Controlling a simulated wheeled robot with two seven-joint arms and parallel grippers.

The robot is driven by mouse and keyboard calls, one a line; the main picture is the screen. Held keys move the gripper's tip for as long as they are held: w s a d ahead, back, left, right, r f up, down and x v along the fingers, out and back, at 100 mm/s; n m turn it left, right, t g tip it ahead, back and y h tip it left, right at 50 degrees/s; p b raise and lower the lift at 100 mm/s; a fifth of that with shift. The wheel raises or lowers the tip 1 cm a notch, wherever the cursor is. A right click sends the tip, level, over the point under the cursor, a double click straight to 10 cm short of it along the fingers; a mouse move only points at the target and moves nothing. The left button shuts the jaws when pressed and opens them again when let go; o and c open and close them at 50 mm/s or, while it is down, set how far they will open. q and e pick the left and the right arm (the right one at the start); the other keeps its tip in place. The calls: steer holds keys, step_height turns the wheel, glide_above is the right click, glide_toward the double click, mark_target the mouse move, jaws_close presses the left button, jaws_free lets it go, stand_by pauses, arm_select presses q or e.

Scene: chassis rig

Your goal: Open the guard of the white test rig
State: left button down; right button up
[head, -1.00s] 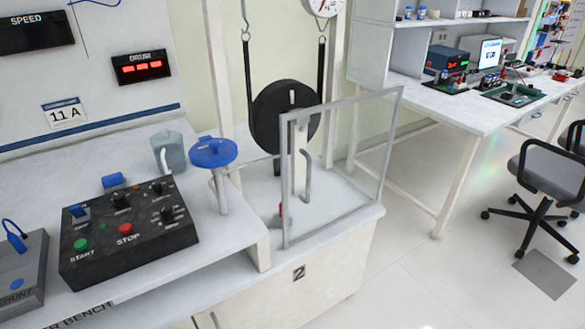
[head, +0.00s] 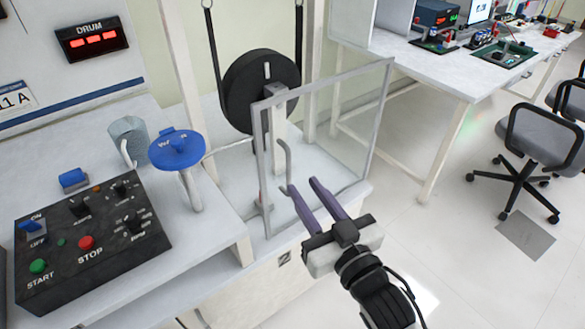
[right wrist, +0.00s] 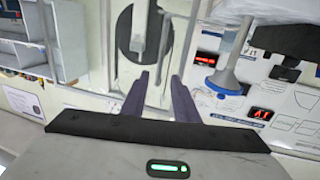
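The guard (head: 325,83) is a clear panel in a grey frame, standing upright at the front of the white test rig, partly across the black drum (head: 240,90). A grey curved handle (head: 288,158) is near the guard's left side. My right gripper (head: 302,184) is open and empty, its purple fingers pointing at the handle from the lower right. In the right wrist view, my right gripper (right wrist: 160,90) shows a gap between its fingers, with the handle ahead of them. I cannot tell whether a finger touches it. My left gripper is out of view.
A white workbench (head: 450,75) and an office chair (head: 535,150) stand to the right. The floor between is clear.

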mark_target(289, 167)
steer(key=x, duration=0.7)
steer(key=shift+f, duration=0.1)
jaws_close()
